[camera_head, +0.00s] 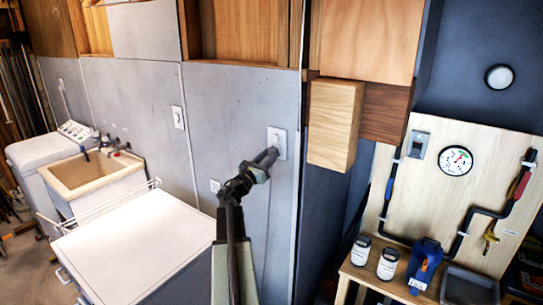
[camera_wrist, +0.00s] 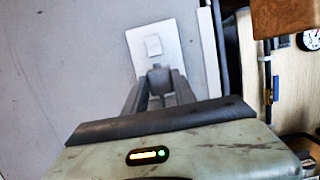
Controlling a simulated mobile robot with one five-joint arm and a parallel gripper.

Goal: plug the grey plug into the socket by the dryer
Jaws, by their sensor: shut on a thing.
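My gripper (camera_head: 268,157) is stretched out to the grey wall panel, at the lower part of a white wall plate (camera_head: 277,138). In the wrist view my gripper (camera_wrist: 158,78) is shut on the grey plug (camera_wrist: 160,84), which sits between its two dark fingers. The plug overlaps the lower half of the white plate (camera_wrist: 142,41), and a small raised square shows above it. The socket holes are hidden, and I cannot tell whether the plug is in them. The white-topped appliance (camera_head: 135,245), perhaps the dryer, stands left of my arm.
Wooden blocks (camera_head: 334,125) jut out just right of the plate. Other wall plates show at left (camera_head: 178,117) and lower down (camera_head: 215,186). A sink (camera_head: 85,172) stands farther left. A bench (camera_head: 385,285) with jars and a gauge board (camera_head: 465,175) stand right.

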